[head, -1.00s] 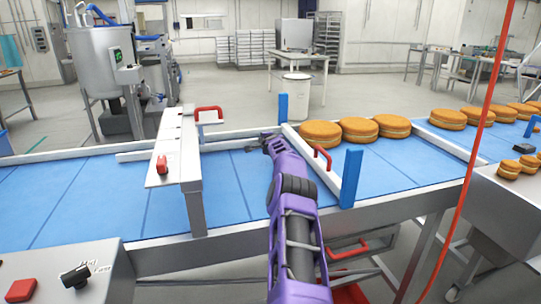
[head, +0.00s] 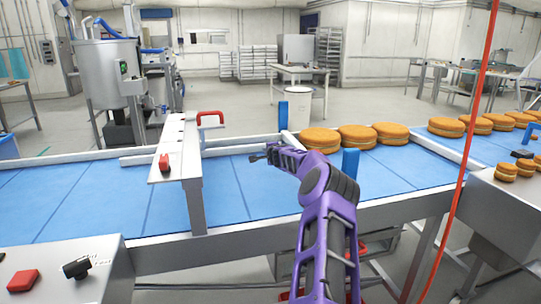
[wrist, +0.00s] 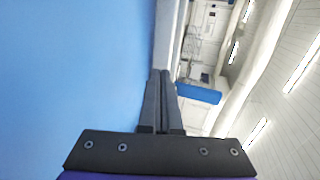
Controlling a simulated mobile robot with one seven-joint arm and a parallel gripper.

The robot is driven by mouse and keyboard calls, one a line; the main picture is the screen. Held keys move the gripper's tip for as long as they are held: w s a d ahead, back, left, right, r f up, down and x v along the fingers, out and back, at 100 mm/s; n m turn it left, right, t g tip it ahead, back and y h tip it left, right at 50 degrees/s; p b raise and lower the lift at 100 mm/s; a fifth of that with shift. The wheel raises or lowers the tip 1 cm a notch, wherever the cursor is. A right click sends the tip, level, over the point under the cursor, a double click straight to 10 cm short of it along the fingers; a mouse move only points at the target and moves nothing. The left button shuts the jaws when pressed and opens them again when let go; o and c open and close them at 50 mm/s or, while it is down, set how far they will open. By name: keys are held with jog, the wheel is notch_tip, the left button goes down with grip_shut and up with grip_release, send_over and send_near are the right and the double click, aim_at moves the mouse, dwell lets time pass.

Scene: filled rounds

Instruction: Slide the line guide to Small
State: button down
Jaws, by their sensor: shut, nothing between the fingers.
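A pale metal bridge (head: 170,140) spans the left part of the blue conveyor belt (head: 225,195). It carries a small red knob (head: 164,163) near its front end and a red handle (head: 210,118) near its far end. A pale guide rail (head: 225,150) runs along the belt's far side, past the bridge. I cannot tell which part is the line guide, and no Small mark is readable. My gripper (head: 257,157) is over the belt, right of the bridge and apart from it. In the wrist view its fingers (wrist: 161,100) are shut and empty.
A red hose (head: 474,125) hangs at right. A control box (head: 60,262) with a red button stands at front left. The belt between bridge and gripper is clear.

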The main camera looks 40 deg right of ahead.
jog(key=shift+v, duration=3.4)
jog(key=shift+w+a+r, duration=0.1)
